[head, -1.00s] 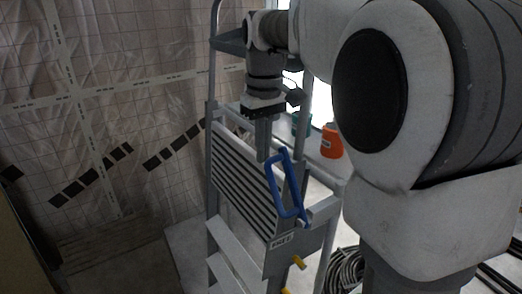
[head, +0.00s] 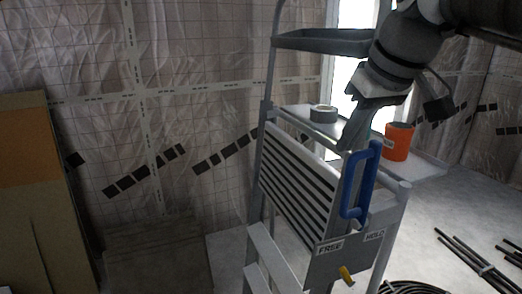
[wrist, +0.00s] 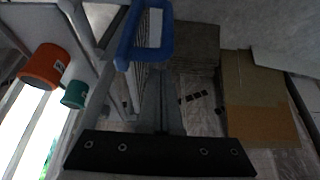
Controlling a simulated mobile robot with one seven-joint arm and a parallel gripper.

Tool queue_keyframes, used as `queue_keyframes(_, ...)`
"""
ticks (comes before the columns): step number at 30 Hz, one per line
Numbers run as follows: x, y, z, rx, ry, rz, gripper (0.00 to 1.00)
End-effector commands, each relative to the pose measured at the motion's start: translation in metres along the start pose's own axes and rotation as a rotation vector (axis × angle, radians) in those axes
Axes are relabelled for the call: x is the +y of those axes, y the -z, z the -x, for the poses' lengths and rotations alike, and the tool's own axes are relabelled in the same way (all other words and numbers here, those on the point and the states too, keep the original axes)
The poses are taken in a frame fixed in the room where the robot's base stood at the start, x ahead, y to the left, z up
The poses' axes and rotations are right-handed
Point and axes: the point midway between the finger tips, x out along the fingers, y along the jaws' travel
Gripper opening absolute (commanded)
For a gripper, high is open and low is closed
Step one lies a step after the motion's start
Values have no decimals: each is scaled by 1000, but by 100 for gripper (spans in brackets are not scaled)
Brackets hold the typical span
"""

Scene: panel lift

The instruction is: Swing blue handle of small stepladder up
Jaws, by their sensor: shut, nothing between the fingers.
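The small grey stepladder (head: 262,180) stands in the middle of the head view, with a ribbed panel. The blue handle (head: 366,182), a U-shaped loop, stands near upright at the panel's right end. The handle also shows at the top of the wrist view (wrist: 125,48). My gripper (head: 346,145) is shut and empty, tilted down to the left. Its tips are just left of the handle's upper end; I cannot tell whether they touch it. In the wrist view the shut fingers (wrist: 153,78) lie just below the handle.
A yellow lever (head: 346,275) sits low on the panel, under FREE and HOLD labels. A tray (head: 325,40) tops the ladder. Cardboard (head: 35,190) leans at left; dark rods (head: 465,255) lie right.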

Motion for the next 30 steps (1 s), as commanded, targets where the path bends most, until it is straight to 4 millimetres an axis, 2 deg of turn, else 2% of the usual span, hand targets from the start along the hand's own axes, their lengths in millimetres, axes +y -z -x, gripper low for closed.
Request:
queue_keyframes(4, 0, -10, 2, 53, 0, 0, 0)
queue_keyframes(12, -1, -14, 8, 93, 1, 0, 0)
queue_keyframes(25, 0, -13, 9, 93, 1, 0, 0)
queue_keyframes(30, -1, -1, 7, 92, 2, 1, 0)
